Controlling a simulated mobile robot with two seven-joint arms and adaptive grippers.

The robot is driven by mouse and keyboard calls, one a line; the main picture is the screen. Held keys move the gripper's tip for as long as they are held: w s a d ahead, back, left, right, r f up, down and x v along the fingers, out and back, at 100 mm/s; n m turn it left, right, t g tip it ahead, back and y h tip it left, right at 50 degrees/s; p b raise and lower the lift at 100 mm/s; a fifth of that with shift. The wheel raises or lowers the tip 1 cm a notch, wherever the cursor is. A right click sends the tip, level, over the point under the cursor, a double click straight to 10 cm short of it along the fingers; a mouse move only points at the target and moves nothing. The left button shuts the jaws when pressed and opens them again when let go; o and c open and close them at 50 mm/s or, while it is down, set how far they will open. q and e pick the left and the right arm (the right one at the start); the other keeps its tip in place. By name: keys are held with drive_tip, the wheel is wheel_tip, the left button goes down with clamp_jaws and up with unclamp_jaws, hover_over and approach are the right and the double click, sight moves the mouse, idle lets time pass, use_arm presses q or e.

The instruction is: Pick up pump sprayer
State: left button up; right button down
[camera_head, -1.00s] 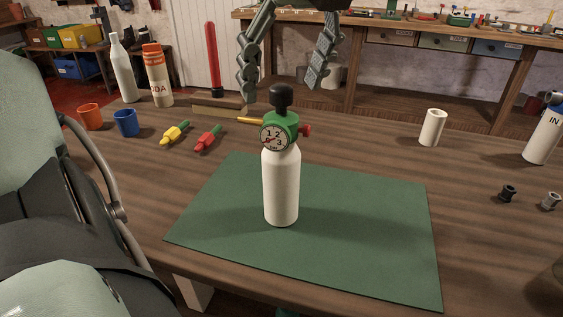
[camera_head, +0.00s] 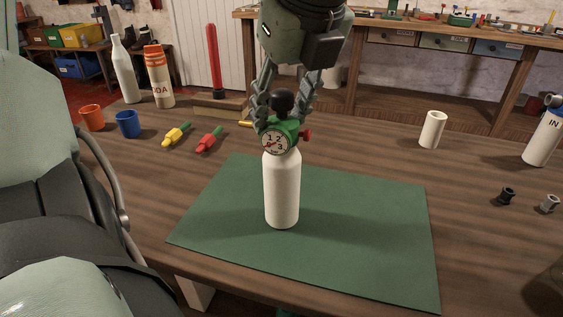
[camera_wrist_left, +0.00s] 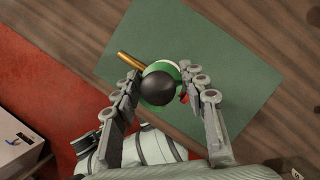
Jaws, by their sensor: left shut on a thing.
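The pump sprayer (camera_head: 282,190) stands upright on the green mat (camera_head: 365,228). The bottle's body is hidden below the head there. My right gripper is not in view.
Yellow (camera_head: 177,134) and red (camera_head: 209,139) plug-like pieces, an orange cup (camera_head: 91,118) and a blue cup (camera_head: 127,124) lie left of the mat. A white cylinder (camera_head: 432,130), small fittings (camera_head: 506,197) and a white-and-blue bottle (camera_head: 541,137) stand right. The mat around the sprayer is clear.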

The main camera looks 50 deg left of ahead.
use_arm(q)
clamp_jaws()
drive_tip(key=shift+r, duration=0.15)
